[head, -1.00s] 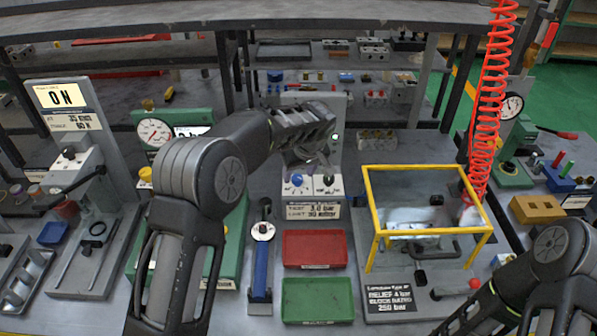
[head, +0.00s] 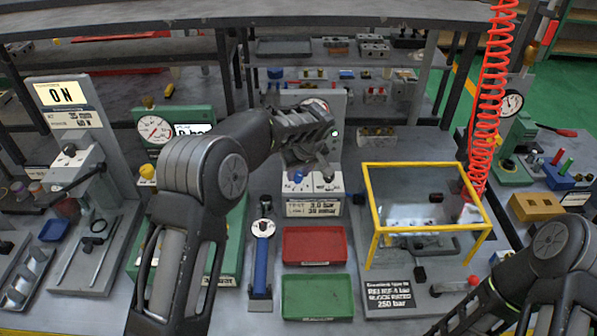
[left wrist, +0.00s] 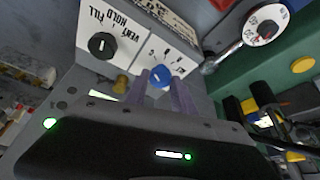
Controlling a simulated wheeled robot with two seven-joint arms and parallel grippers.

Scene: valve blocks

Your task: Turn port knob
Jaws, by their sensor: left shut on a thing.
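A pale control block (head: 314,208) stands on the bench with a blue knob (head: 298,178) at left and a black knob (head: 328,177) at right on its sloped face. In the left wrist view, the blue knob (left wrist: 160,75) sits between the two fingers of my left gripper (left wrist: 161,90), which is shut on it. The black knob (left wrist: 102,45) beside it is free, with VENT, HOLD and FILL marked around it. In the head view, my left gripper (head: 301,170) reaches down from above and partly covers the blue knob. My right gripper is out of the frame.
A red tray (head: 314,246) and a green tray (head: 316,298) lie in front of the block. A blue-handled tool (head: 262,262) with a round dial stands left of them. A yellow-framed guard (head: 430,233) stands to the right. A gauge (head: 154,129) is at left.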

